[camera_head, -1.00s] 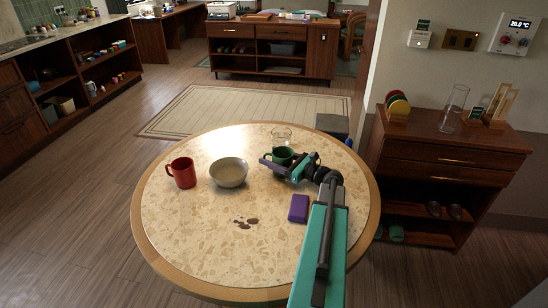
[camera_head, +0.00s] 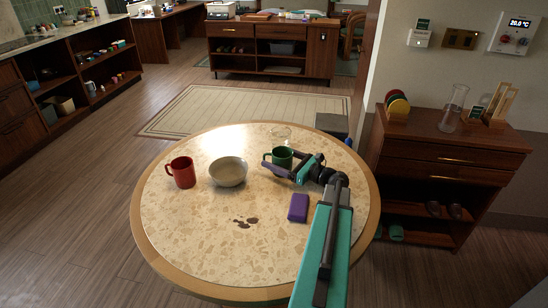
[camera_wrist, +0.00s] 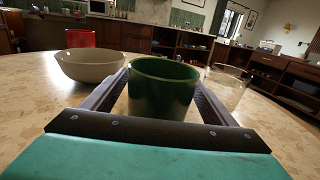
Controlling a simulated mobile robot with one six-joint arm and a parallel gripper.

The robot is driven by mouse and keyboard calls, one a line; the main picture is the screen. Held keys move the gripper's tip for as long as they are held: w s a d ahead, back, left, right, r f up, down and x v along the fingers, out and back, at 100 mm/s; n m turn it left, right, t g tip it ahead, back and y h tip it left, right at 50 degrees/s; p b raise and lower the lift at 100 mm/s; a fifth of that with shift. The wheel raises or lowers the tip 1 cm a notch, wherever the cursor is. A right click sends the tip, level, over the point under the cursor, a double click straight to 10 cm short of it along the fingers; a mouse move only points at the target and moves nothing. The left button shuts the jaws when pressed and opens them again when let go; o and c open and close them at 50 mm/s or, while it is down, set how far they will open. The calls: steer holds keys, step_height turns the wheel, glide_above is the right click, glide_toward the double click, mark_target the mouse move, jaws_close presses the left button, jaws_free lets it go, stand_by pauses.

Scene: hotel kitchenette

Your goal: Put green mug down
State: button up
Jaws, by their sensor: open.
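The green mug (camera_head: 281,157) stands upright on the round speckled table (camera_head: 205,250), toward its back. It also shows in the wrist view (camera_wrist: 163,90), between the two fingers of my gripper (camera_wrist: 160,88). The fingers lie on both sides of the mug, and I see a small gap beside it, so the gripper is open around it. In the head view my gripper (camera_head: 284,168) reaches in low from the right, and its fingers partly hide the mug's lower part.
A beige bowl (camera_head: 228,173) is left of the mug, and a red mug (camera_head: 182,172) is farther left. A clear glass (camera_head: 281,135) stands behind the green mug. The table's front left is clear.

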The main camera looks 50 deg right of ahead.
mark_target(291, 164)
steer(key=s, duration=0.3)
steer(key=s+d, duration=0.1)
steer(key=s, duration=0.6)
steer(key=shift+d+b, duration=0.3)
steer(key=shift+b, duration=0.1)
